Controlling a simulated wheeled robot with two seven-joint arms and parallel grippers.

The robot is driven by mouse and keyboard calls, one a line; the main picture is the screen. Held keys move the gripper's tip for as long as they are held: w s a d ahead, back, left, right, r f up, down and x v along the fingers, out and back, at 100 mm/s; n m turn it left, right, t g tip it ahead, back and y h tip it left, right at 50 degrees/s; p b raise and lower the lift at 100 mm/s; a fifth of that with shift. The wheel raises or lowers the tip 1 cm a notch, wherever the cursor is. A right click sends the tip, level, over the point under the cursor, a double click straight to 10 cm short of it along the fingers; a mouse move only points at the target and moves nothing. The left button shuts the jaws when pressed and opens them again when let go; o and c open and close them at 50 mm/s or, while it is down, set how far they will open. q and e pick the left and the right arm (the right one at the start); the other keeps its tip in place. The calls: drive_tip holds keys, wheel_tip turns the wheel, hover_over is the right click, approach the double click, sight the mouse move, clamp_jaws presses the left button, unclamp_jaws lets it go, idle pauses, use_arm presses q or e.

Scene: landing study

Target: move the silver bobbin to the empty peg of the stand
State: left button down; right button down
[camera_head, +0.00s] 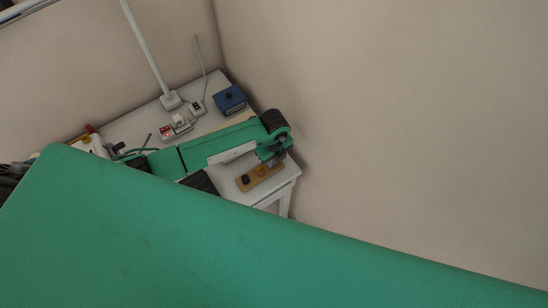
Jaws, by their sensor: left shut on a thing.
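A wooden stand (257,179) lies near the right front corner of the white table. A black bobbin (245,179) stands at its left end and a copper-brown bobbin (262,171) near its middle. My left gripper (273,160) points down over the right end of the stand. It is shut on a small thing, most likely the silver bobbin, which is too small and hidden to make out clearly. I see no silver bobbin elsewhere. The right end of the stand is partly covered by the gripper, so I cannot tell whether the held thing touches it. My right gripper is not in view.
On the white table (213,84) stand a blue box (229,99), a grey device with a red part (175,129), a small pale block with an antenna (197,108) and a lamp post (147,51). Walls close in behind and to the right. My green parts hide the foreground.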

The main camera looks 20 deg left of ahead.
use_arm(q)
drive_tip(key=shift+f, duration=0.2)
idle(0.7)
drive_tip(key=c, duration=1.2)
unclamp_jaws()
drive_tip(key=shift+o, duration=0.2)
drive_tip(key=shift+r, duration=0.1)
wheel_tip(320, 180, up, 14)
drive_tip(key=b, duration=0.3)
drive_tip(key=shift+f, duration=0.2)
